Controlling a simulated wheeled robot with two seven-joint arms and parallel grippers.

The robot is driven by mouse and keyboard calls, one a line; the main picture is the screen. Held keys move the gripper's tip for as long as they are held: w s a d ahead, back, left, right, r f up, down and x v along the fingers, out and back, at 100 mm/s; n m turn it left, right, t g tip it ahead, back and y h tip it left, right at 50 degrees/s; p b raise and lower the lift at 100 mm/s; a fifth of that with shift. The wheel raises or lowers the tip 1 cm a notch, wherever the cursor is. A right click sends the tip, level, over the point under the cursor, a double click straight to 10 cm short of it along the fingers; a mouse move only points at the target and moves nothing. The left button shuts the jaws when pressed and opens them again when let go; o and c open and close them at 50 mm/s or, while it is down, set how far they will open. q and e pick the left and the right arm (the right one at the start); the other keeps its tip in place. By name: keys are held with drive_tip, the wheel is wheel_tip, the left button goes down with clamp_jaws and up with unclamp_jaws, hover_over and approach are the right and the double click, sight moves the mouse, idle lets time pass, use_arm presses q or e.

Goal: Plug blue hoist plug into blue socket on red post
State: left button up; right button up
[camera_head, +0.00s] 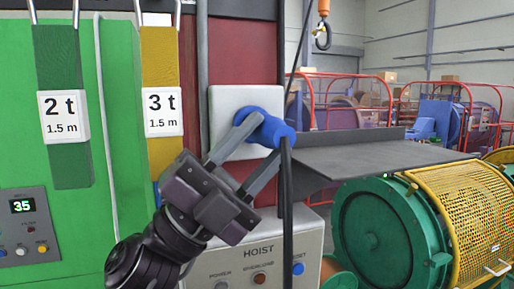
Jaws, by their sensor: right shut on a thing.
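The blue hoist plug (268,126) is in front of a white plate (228,97) on the red post (240,50). My right gripper (267,133) comes up from below and is shut on the plug, one finger on each side. A dark cable (287,190) hangs down from the plug's right end. The blue socket cannot be told apart from the plug; the plug and fingers cover that part of the plate. Whether the plug sits in the socket or stands apart from it cannot be told. My left gripper is not in view.
Below is the hoist box (262,252) with its buttons. A green cabinet (120,100) with hanging slings stands at left. A grey shelf (375,158) juts out at right above the green drum (375,232) and yellow mesh guard (470,215). An orange hoist hook (323,30) hangs above.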

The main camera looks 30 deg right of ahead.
drive_tip(key=shift+w+d, duration=0.2)
drive_tip(key=shift+w, duration=0.75)
drive_tip(key=o, duration=1.1)
